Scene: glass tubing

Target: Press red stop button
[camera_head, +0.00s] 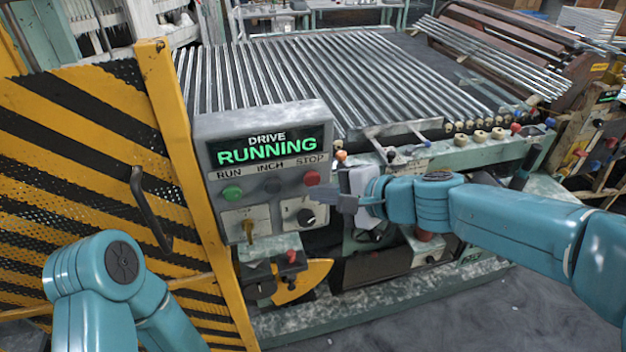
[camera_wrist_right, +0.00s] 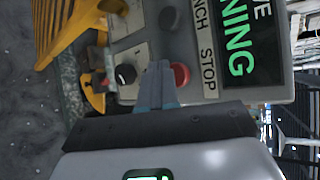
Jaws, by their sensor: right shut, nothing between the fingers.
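The red stop button (camera_head: 312,178) is on the right side of the grey control panel (camera_head: 222,127), under the STOP label. It also shows in the right wrist view (camera_wrist_right: 181,75), just beside my fingertips. The panel's display (camera_head: 266,147) reads "DRIVE RUNNING" in lit letters. My right gripper (camera_head: 322,197) is shut and empty, its fingertips in front of the panel just below the stop button. In the right wrist view the shut fingers (camera_wrist_right: 160,72) point at the panel next to the button; I cannot tell whether they touch it. My left gripper is out of view; only the left arm shows.
A green button (camera_head: 232,193) and a dark button (camera_head: 272,185) sit left of the stop button. Below are a yellow key switch (camera_head: 248,230) and a black knob (camera_head: 306,217). A yellow-black striped guard (camera_head: 85,170) stands left. Rollers (camera_head: 330,75) lie behind.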

